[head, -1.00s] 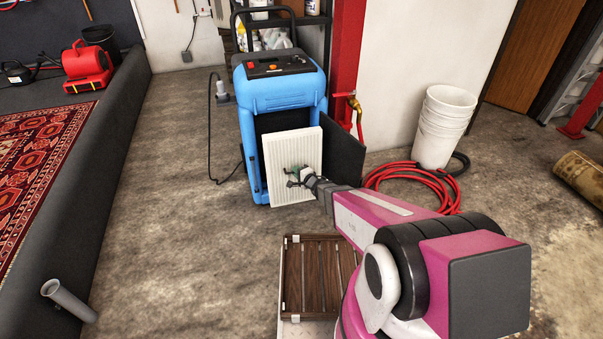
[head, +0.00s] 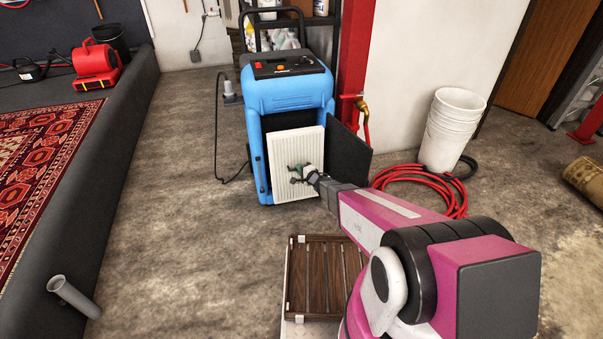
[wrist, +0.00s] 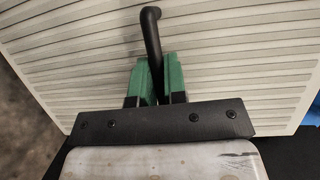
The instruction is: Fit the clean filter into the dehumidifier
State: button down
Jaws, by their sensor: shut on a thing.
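The blue dehumidifier (head: 289,96) stands upright ahead, its dark front door (head: 349,151) swung open to the right. The clean filter (head: 311,143), a white pleated panel, stands upright at the front opening. I cannot tell how far it is inside. My gripper (head: 302,174) is at the filter's front face. In the wrist view, its green fingers (wrist: 158,82) are shut on the filter's black handle (wrist: 151,38), and the white pleats (wrist: 75,50) fill the area behind. The filter's back side and the slot behind it are hidden.
A red hose (head: 420,190) lies coiled right of the dehumidifier, by stacked white buckets (head: 452,130). A red post (head: 353,60) stands close behind the door. A slatted wooden piece (head: 325,275) is in front. The floor to the left is clear up to the dark pit wall (head: 95,195).

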aim_at(297, 162)
jog(key=shift+w+a+f, duration=0.1)
jog(key=shift+w+a, duration=0.15)
jog(key=shift+w, duration=0.7)
jog(key=shift+w+a+f, duration=0.1)
jog(key=shift+w+a, duration=0.2)
jog(key=shift+w, duration=0.7)
jog(key=shift+w+a+f, duration=0.1)
jog(key=shift+w+a, duration=0.15)
jog(key=shift+w, duration=0.7)
jog(key=w+a, duration=0.2)
jog(key=w, duration=0.5)
jog(key=shift+w, duration=0.35)
jog(key=shift+w+a, duration=0.2)
jog(key=shift+w, duration=0.05)
jog(key=shift+s+d, duration=0.1)
jog(key=shift+s, duration=0.2)
jog(key=shift+f, duration=0.75)
jog(key=c, duration=1.1)
grip_release()
jog(key=v, duration=1)
jog(key=shift+s+d, duration=0.25)
jog(key=shift+s, duration=0.1)
jog(key=shift+r, duration=0.1)
